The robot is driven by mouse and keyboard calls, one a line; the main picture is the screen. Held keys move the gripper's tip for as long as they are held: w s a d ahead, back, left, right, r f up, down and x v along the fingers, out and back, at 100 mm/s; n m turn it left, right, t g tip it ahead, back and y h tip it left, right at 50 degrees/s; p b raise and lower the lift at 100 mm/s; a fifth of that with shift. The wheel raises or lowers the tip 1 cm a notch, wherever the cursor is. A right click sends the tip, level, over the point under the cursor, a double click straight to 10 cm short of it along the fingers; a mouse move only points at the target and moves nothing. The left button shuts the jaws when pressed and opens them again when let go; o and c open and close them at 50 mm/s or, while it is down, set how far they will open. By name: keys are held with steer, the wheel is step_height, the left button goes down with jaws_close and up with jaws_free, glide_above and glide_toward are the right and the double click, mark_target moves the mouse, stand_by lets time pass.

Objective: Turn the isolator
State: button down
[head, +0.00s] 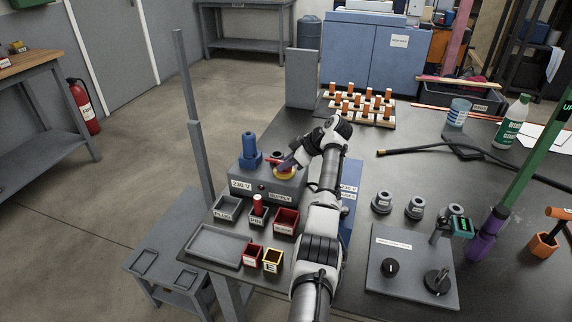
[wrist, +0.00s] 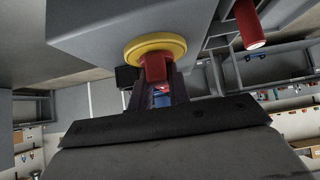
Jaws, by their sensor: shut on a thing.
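The isolator is a red handle (wrist: 153,68) on a round yellow plate (wrist: 140,50), mounted on a face of a grey box. In the head view its yellow plate (head: 285,176) shows on the grey box (head: 268,187) labelled 230 V, largely covered by my gripper (head: 289,165). In the wrist view my gripper (wrist: 155,92) has its dark fingers around the lower part of the red handle, shut on it. The fingers and the wrist hide part of the handle, and I cannot read any position marks.
A blue connector (head: 249,153) stands on the box, left of my gripper. Labelled bins (head: 227,208) and a grey tray (head: 214,246) lie in front. A grey panel with knobs (head: 411,280) is at right.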

steer(key=c, duration=1.3)
jaws_free()
steer(key=shift+r, duration=0.15)
